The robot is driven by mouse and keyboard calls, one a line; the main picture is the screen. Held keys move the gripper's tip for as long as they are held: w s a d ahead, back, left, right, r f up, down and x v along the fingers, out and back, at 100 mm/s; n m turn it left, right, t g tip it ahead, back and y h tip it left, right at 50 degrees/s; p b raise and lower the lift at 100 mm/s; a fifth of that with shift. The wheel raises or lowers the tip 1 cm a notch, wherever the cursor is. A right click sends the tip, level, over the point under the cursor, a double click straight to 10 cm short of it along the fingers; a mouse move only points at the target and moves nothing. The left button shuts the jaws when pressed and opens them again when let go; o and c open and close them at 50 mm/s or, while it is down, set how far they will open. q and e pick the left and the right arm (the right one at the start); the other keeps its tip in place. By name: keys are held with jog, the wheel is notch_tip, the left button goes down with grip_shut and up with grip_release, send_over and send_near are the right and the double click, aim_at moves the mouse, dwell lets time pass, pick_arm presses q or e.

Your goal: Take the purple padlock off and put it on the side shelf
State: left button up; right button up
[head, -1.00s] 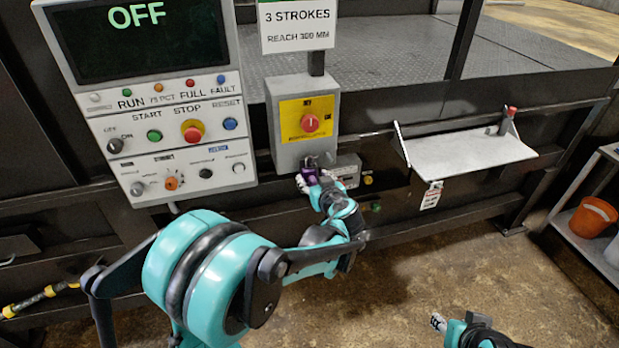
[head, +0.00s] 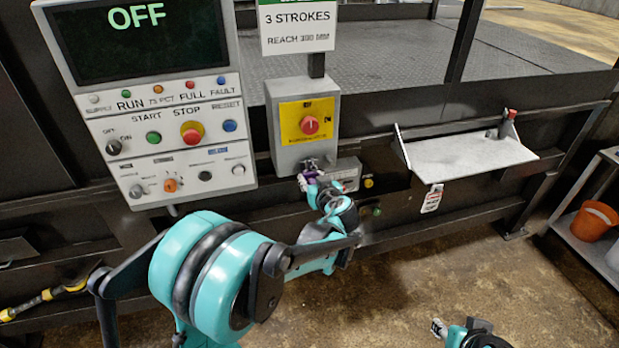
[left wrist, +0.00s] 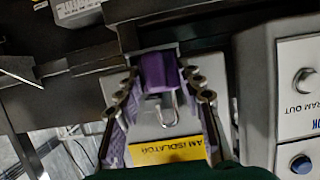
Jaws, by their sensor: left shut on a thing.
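The purple padlock (left wrist: 158,75) is between the fingers of my left gripper (left wrist: 163,105), which is shut on its body. Its metal shackle (left wrist: 170,108) shows in the left wrist view against the isolator box; I cannot tell whether it is still through the hasp. In the head view the left gripper (head: 307,181) is just below the grey isolator box (head: 287,152) with its red knob (head: 310,124), and partly hides the padlock. The pale side shelf (head: 460,160) is to the right. My right gripper (head: 438,327) is low at the bottom edge, its fingers too small to judge.
A small red-topped object (head: 508,123) stands at the shelf's right back corner; the rest of the shelf is clear. The control panel (head: 165,140) is left of the box. An orange bucket (head: 594,220) sits on a rack at far right.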

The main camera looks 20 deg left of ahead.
pick_arm(q)
jog(key=shift+s+d+r, duration=0.15)
jog(key=shift+s+d, duration=0.1)
jog(key=shift+s, duration=0.05)
dwell(0.5)
jog(key=s+d, duration=0.3)
jog(key=s, duration=0.2)
jog(key=shift+s+d, duration=0.2)
jog(key=shift+d, duration=0.1)
dwell(1.1)
dwell(0.3)
